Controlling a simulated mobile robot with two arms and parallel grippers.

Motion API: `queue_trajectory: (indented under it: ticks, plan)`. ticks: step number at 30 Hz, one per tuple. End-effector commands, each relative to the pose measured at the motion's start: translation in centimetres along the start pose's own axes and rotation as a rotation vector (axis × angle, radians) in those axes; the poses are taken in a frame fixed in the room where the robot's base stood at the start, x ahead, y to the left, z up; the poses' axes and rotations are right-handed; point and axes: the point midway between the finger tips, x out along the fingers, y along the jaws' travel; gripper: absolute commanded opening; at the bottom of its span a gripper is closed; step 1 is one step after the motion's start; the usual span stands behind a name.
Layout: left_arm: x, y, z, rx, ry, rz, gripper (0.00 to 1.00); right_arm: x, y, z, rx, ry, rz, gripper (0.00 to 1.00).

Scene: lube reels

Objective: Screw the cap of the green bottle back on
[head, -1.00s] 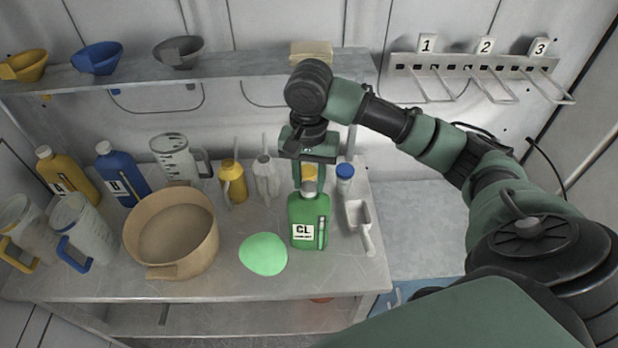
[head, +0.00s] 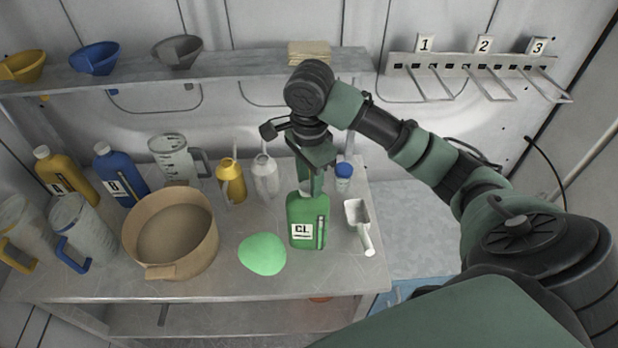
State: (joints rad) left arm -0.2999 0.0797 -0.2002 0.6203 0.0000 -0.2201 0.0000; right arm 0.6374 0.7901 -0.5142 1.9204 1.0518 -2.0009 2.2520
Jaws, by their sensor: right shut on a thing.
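The green bottle (head: 308,218), labelled CL, stands upright on the bench, right of the middle. My right gripper (head: 312,188) is directly over the bottle's neck, pointing down, with its fingers shut at the bottle's top. The cap is hidden by the fingers, so I cannot see how it sits on the neck. My left gripper is not in view.
A light green round piece (head: 262,254) lies left of the bottle. A white scoop (head: 358,222) and a blue-capped container (head: 343,178) are to its right. A tan pot (head: 170,262), oil cans (head: 231,182) and blue bottle (head: 122,178) stand left.

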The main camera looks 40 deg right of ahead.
Motion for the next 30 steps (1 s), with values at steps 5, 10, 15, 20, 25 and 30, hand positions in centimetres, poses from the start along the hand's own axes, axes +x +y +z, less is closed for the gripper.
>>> queue_trajectory:
  ticks: [5, 10, 15, 20, 25, 30]
  plan:
    - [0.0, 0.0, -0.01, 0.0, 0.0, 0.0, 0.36, 0.04, 0.09, -0.01, 0.105, 0.001, 0.001, 0.0]
    - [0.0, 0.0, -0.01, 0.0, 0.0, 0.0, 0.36, 0.04, 0.09, -0.02, 0.105, 0.001, 0.001, 0.0]
    - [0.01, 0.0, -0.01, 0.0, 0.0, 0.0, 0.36, 0.06, 0.13, -0.01, 0.167, 0.001, 0.002, 0.0]
    - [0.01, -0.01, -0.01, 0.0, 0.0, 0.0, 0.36, 0.07, 0.16, -0.02, 0.253, 0.001, 0.002, 0.0]
    - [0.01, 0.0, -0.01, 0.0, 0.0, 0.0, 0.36, 0.08, 0.16, -0.03, 0.326, 0.001, 0.002, 0.0]
    - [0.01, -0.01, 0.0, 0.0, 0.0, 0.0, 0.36, 0.07, 0.16, -0.04, 0.324, 0.001, 0.002, 0.48]
